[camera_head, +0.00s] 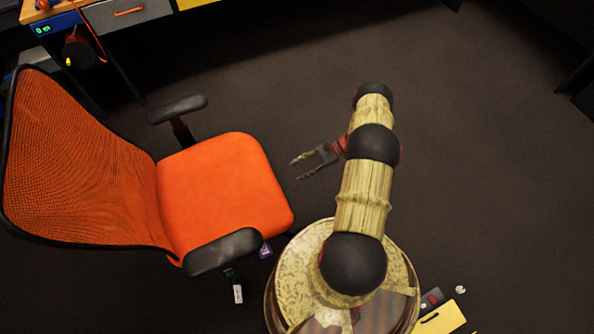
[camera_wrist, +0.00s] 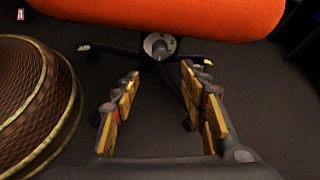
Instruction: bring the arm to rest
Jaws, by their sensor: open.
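My gripper (camera_head: 304,167) is open and empty in the head view, held off to the left of my arm, beside the front edge of the orange chair seat. In the wrist view my gripper (camera_wrist: 160,88) shows two separated yellow and grey fingers with nothing between them. My arm stands up from my round base and bends at black joints. The trackball panel is not recognisable in either view.
An orange office chair (camera_head: 225,185) stands close on the left; its underside and legs (camera_wrist: 160,45) lie ahead in the wrist view. A desk with a drawer (camera_head: 128,12) is at upper left. A yellow box (camera_head: 440,318) lies at lower right. Dark floor (camera_head: 490,150) is clear on the right.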

